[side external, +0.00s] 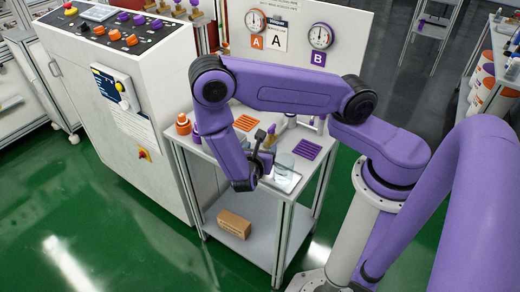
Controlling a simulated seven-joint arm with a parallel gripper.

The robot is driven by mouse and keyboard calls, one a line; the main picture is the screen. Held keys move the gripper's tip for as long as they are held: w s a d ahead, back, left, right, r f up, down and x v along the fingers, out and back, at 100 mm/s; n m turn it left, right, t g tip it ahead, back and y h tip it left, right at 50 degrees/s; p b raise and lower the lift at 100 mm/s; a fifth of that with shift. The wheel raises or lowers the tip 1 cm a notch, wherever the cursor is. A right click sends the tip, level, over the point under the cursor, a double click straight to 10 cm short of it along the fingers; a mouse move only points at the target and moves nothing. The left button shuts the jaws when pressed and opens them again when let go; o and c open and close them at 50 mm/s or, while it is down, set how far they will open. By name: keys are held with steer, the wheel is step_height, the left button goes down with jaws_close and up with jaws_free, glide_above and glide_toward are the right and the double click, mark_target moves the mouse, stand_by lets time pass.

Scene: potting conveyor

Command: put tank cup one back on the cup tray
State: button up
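A clear cup (285,162) is at the front of the small grey table, just right of my gripper. It appears to be over or on a pale tray (291,184) at the table's front edge; contact with the tray cannot be made out. My gripper (266,160) is at the end of the purple arm, close beside the cup. Its fingers are small, dark and partly hidden by the wrist, so I cannot tell whether they hold the cup. No number on the cup is readable.
An orange ridged mat (246,122) and a purple ridged mat (307,149) lie on the table. An orange bottle (183,124) stands at its left corner. A cardboard box (234,224) sits on the lower shelf. A gauge board and a control cabinet (150,100) stand behind and left.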

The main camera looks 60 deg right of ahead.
steer(key=shift+r, duration=0.15)
steer(key=v, duration=1.2)
steer(key=s+d+r+m+g+y, duration=0.2)
steer(key=s+r+m+y, duration=0.3)
steer(key=s+r+y, duration=0.1)
steer(key=s+d+r+m+g+y, duration=0.1)
steer(key=s+r+m+g+y, duration=0.1)
steer(key=s+r+m+y, duration=0.2)
steer(key=s+r+y, duration=0.3)
steer(key=s+r, duration=0.1)
steer(key=r, duration=0.2)
steer(key=shift+s+d+m+g, duration=0.35)
steer(key=shift+d+m+g, duration=0.05)
stand_by(0.5)
